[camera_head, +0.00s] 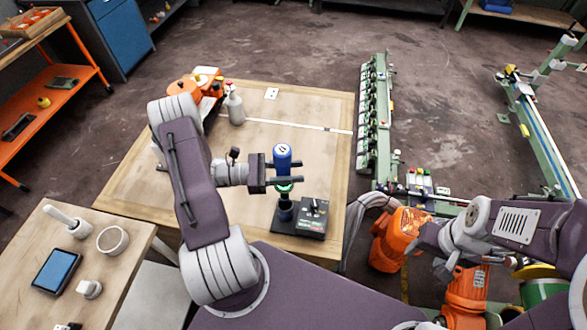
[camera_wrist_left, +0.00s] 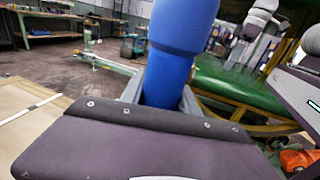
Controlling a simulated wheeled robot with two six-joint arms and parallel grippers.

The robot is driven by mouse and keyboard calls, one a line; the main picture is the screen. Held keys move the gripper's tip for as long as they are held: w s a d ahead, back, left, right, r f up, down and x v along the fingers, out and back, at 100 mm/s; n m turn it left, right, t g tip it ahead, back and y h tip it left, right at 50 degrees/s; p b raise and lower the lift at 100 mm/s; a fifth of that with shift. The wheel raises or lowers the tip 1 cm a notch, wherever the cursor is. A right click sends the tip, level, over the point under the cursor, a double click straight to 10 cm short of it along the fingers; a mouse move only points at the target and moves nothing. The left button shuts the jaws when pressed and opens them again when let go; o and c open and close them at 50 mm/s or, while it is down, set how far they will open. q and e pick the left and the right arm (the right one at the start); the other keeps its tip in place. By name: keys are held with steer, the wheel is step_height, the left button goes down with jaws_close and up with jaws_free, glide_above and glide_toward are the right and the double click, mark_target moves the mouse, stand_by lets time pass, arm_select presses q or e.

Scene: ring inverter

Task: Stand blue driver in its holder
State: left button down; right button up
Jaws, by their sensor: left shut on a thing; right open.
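In the left wrist view the driver's blue body (camera_wrist_left: 178,50) rises between the fingers. Directly below it in the head view is the dark holder (camera_head: 286,212), a round cup beside a black box on the table. I cannot tell whether the driver's lower end touches the holder. My right gripper (camera_head: 530,268) is at the lower right, partly hidden and far from the driver.
A wooden table (camera_head: 320,105) carries a grey bottle (camera_head: 235,106) and orange equipment (camera_head: 195,88) at the back left. A green rail machine (camera_head: 374,120) stands along its right edge. An orange robot arm (camera_head: 398,240) stands at the lower right. The table's middle is mostly clear.

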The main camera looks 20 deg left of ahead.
arm_select(q)
step_height(320, 180, down, 12)
steer(key=b, duration=0.9)
steer(key=shift+f, duration=0.3)
steer(key=c, duration=0.8)
jaws_free()
steer(key=shift+s+a, duration=0.15)
steer(key=shift+a, duration=0.2)
steer(key=b, duration=0.2)
glide_toward(288, 194)
steer(key=x, duration=0.2)
steer(key=shift+d, duration=0.3)
